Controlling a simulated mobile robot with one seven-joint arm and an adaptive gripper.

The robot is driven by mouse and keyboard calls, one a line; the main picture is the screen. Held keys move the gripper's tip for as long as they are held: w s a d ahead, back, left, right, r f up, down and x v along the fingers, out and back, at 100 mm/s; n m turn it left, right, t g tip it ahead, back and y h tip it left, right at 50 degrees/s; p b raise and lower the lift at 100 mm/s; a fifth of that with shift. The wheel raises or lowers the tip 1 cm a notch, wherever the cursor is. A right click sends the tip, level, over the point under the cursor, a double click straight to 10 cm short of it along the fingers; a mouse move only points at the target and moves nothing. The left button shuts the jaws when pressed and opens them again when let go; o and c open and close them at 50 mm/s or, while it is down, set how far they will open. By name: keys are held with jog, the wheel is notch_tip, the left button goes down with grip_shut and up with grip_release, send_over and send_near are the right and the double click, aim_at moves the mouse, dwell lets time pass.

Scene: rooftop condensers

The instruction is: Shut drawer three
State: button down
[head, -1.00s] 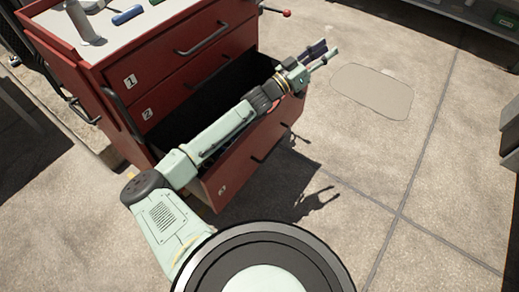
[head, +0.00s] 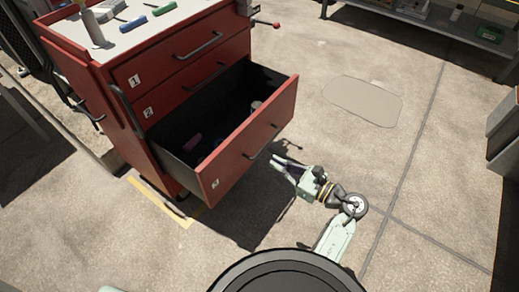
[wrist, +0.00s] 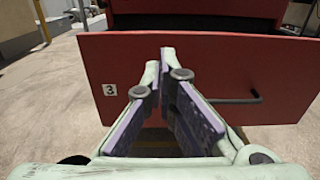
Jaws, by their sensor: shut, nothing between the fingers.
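Drawer three (head: 240,152) is the bottom drawer of a red tool cabinet (head: 88,95). It stands pulled out, with a dark inside and a few small items in it. Its red front also fills much of the wrist view (wrist: 217,67), with a white "3" label at left and a dark bar handle (wrist: 222,100). My gripper (head: 275,167) is in front of the drawer front, low and to the right of it in the head view. Its fingers (wrist: 161,75) point at the drawer front and are shut and empty. I cannot tell whether the fingertips touch the front.
Drawers one (head: 180,50) and two (head: 190,85) look shut. The cabinet top holds a bottle (head: 92,24) and several tools. A shelf (head: 430,28) stands at the back right and grey boxes (head: 503,140) at the right edge. The concrete floor between is clear.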

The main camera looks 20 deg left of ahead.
aim_at(234, 139)
jog(key=p+x, duration=0.4)
jog(key=x, duration=0.9)
jog(key=shift+w+a, duration=0.15)
jog(key=shift+a, duration=0.2)
jog(key=shift+a, duration=0.1)
jog(key=b+x, duration=0.7)
jog(key=x, duration=1.4)
jog(key=shift+a, duration=0.25)
jog(key=shift+w+d+f, duration=0.1)
